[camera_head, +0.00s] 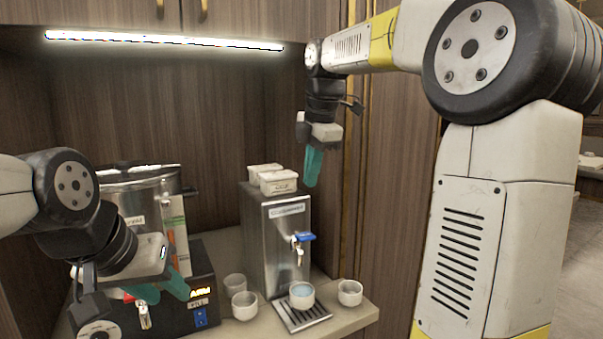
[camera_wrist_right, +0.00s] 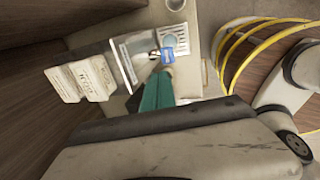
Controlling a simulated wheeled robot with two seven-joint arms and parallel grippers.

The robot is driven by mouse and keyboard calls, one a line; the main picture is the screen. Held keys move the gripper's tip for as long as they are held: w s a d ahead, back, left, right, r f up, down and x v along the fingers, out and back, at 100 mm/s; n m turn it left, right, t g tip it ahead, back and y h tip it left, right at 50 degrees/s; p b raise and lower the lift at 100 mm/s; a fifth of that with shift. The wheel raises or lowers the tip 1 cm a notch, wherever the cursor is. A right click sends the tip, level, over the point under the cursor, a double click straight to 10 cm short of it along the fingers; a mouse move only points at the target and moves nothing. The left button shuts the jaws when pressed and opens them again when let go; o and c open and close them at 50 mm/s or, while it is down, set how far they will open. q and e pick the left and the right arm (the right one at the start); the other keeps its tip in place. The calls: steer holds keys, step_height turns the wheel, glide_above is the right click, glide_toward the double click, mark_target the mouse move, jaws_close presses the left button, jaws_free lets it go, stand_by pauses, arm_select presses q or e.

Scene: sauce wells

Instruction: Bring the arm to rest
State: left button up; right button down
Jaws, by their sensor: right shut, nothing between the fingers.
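My right gripper (camera_head: 312,167) hangs in the air with its teal fingers pointing down, shut and empty, above and to the right of the steel dispenser (camera_head: 278,245). In the right wrist view its shut fingers (camera_wrist_right: 157,92) show near the dispenser's blue tap lever (camera_wrist_right: 168,56), with nothing between them. My left gripper (camera_head: 160,292) is at the lower left, in front of the black machine (camera_head: 190,318). Its two teal fingers look spread apart and hold nothing that I can see.
A cup with bluish contents (camera_head: 302,300) stands on the drip tray (camera_head: 318,317) below the tap. Other cups stand at its right (camera_head: 350,298) and left (camera_head: 244,310). Two white tubs (camera_head: 279,187) sit on the dispenser. A large pot (camera_head: 150,195) stands at the left.

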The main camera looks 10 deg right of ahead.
steer(key=shift+r, duration=0.2)
steer(key=shift+s, duration=0.1)
steer(key=s+f+m+t, duration=0.1)
steer(key=s+f+m, duration=0.5)
steer(key=s+m, duration=0.4)
steer(key=s+d+f+m+t+y, duration=0.1)
steer(key=s+f+m+t, duration=0.1)
steer(key=s+f+m, duration=0.4)
steer(key=s+m, duration=0.4)
steer(key=m, duration=0.1)
steer(key=shift+s+d+f, duration=0.25)
steer(key=shift+s, duration=0.15)
